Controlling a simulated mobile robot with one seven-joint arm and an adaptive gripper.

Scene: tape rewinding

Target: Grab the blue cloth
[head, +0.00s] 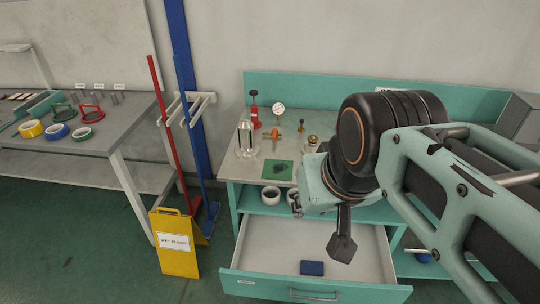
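A small folded dark blue cloth (312,268) lies flat on the floor of an open drawer (270,248), near its front. My gripper (342,246) hangs over the drawer, up and to the right of the cloth in the picture, apart from it. One dark finger shows pointing down. The rest of the gripper is turned away or hidden behind its own body, so its opening cannot be made out. Nothing is seen held in it.
A teal workbench (240,168) above the drawer carries a glass vessel (245,135), a gauge (278,108), a red-topped device (254,112) and a green mat (277,170). White cups (270,195) stand on the shelf below. A yellow wet-floor sign (175,245) stands left. A grey table (110,125) holds tape rolls.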

